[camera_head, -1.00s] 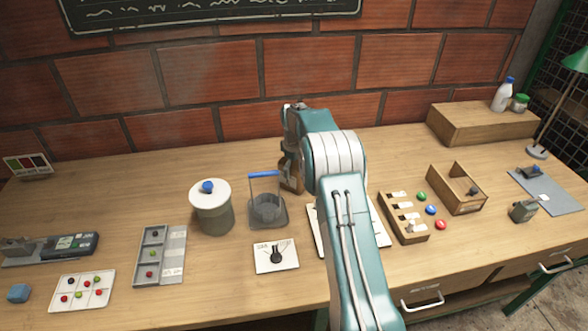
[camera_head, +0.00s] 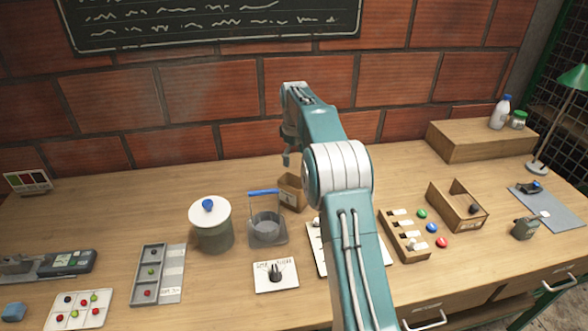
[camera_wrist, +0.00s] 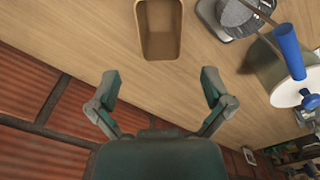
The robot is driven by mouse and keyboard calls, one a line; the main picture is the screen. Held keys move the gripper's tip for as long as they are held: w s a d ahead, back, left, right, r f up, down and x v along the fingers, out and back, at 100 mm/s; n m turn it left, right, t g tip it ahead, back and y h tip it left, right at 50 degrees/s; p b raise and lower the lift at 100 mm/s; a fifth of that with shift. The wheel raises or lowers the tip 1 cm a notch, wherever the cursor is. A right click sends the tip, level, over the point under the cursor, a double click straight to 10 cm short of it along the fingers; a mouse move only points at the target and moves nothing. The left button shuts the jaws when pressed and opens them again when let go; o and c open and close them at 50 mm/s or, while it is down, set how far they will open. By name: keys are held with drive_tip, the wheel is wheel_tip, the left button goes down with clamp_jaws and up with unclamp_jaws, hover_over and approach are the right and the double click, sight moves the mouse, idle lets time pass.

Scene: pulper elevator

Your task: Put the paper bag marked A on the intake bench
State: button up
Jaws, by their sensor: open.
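My gripper (camera_head: 287,158) is above and a little behind the bag, toward the brick wall. In the wrist view my gripper (camera_wrist: 160,82) has its two fingers wide apart with nothing between them. The bag is beyond the fingertips, not touching. I cannot tell whether this bench is the intake bench.
A blue-handled container (camera_head: 265,230) and a white-lidded pot (camera_head: 210,225) stand left of the bag. A knob card (camera_head: 275,275) lies in front. A slotted wooden rack (camera_head: 403,235) and an open wooden box (camera_head: 456,206) are at right. Bare bench lies behind the pot.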

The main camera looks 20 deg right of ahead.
drive_tip(key=s+a+r+m+t, duration=0.1)
drive_tip(key=s+a+r, duration=0.3)
drive_tip(key=s+r, duration=0.3)
drive_tip(key=s+a+r+m+t, duration=0.1)
drive_tip(key=s+a+r, duration=0.2)
drive_tip(key=s+r, duration=0.35)
drive_tip(key=s+a+r+m+t, duration=0.1)
drive_tip(key=s+a, duration=0.2)
drive_tip(key=s, duration=0.6)
drive_tip(key=s+a+r+m+t, duration=0.1)
drive_tip(key=s+a+r+m, duration=0.1)
drive_tip(key=s, duration=0.6)
drive_tip(key=s+a+f+m+t, duration=0.1)
drive_tip(key=s+f, duration=0.5)
drive_tip(key=s, duration=0.5)
drive_tip(key=shift+a+m+t, duration=0.3)
drive_tip(key=shift+a, duration=0.1)
